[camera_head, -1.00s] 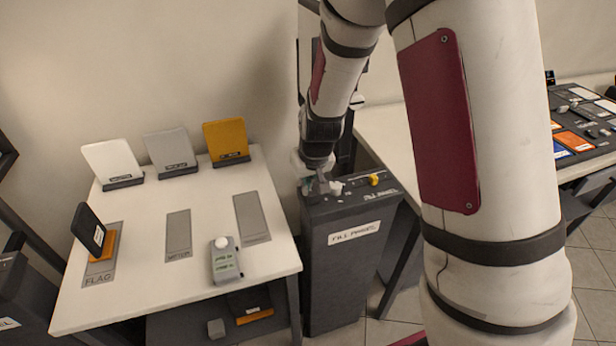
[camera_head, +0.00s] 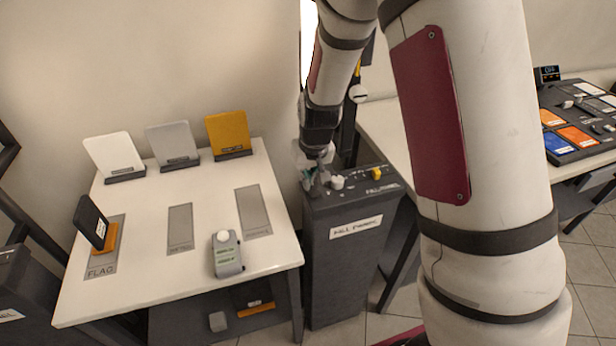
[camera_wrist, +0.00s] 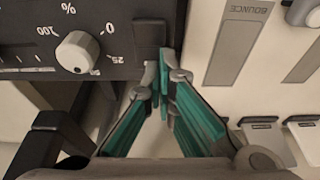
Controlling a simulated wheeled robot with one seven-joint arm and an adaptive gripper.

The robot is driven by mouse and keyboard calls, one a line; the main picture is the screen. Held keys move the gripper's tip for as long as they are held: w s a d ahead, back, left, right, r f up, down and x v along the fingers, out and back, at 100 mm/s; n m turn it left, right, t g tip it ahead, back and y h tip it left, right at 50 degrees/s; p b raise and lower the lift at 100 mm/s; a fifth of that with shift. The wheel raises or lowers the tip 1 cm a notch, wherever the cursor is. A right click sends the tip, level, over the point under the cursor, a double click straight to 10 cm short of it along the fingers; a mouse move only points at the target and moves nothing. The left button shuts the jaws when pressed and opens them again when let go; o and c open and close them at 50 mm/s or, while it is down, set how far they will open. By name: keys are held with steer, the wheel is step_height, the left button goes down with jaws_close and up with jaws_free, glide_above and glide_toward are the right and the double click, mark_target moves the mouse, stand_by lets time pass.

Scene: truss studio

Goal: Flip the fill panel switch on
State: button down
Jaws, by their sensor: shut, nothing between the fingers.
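The dark fill panel pedestal (camera_head: 345,255) stands right of the white table, with a "FILL PANEL" label on its front. Its top carries a white knob (camera_head: 337,182) and a yellow knob (camera_head: 377,173). My gripper (camera_head: 316,188) is shut and empty, pointing down at the left end of that top. In the wrist view, the fingertips (camera_wrist: 164,62) are together beside a dark square piece (camera_wrist: 148,40), probably the switch. I cannot tell its position or whether I touch it. The white dial (camera_wrist: 77,52) with percent marks lies left of it.
The white table (camera_head: 150,285) holds three upright cards, a dark card in an orange stand, and a small grey device (camera_head: 226,254). A control desk (camera_head: 580,125) is at the far right. A bright white strip (camera_head: 307,40) shows behind my arm.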

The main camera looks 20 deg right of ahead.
steer(key=shift+s+r+p, duration=0.15)
steer(key=shift+s+p, duration=0.25)
steer(key=shift+s, duration=0.35)
steer(key=s+p+v, duration=0.1)
steer(key=p+v, duration=0.1)
steer(key=v, duration=1.2)
steer(key=shift+f, duration=0.2)
steer(key=m+b, duration=0.3)
steer(key=m, duration=0.3)
steer(key=w+d+m+b, duration=0.1)
steer(key=m+b, duration=0.1)
steer(key=m, duration=0.4)
steer(key=d+m+t+b, duration=0.1)
steer(key=m+b, duration=0.2)
steer(key=m, duration=0.3)
steer(key=shift+w+r+b, duration=0.25)
steer(key=shift+b, duration=0.05)
